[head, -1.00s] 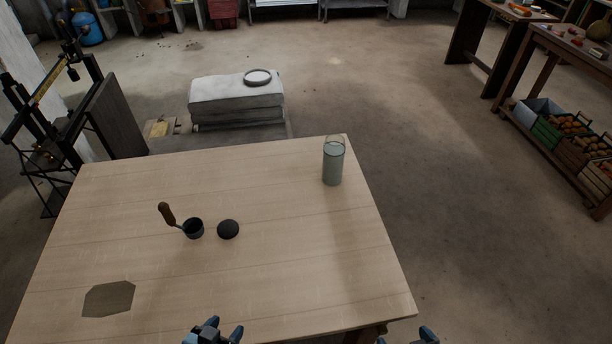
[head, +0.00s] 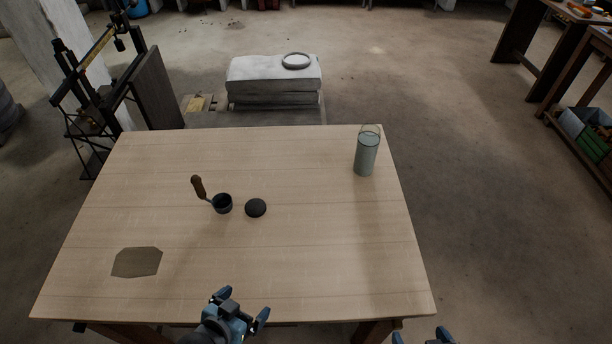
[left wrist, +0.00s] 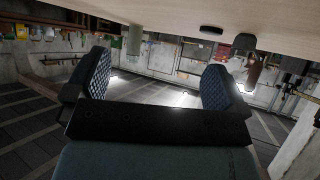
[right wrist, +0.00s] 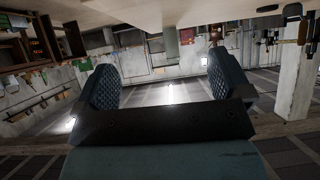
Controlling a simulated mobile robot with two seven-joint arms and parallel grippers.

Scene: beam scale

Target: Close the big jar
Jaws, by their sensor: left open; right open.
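A dark round disc (head: 256,208), possibly a lid, lies flat mid-table, left of and nearer than the jar. My left gripper (head: 242,305) is open and empty at the table's front edge.
A dark cup with a wooden handle (head: 222,204) stands left of the disc on the wooden table (head: 320,260). A brown flat patch (head: 137,262) lies at the front left. Behind the table are a pale stack (head: 275,78) with a ring (head: 297,61) and a beam scale (head: 88,75).

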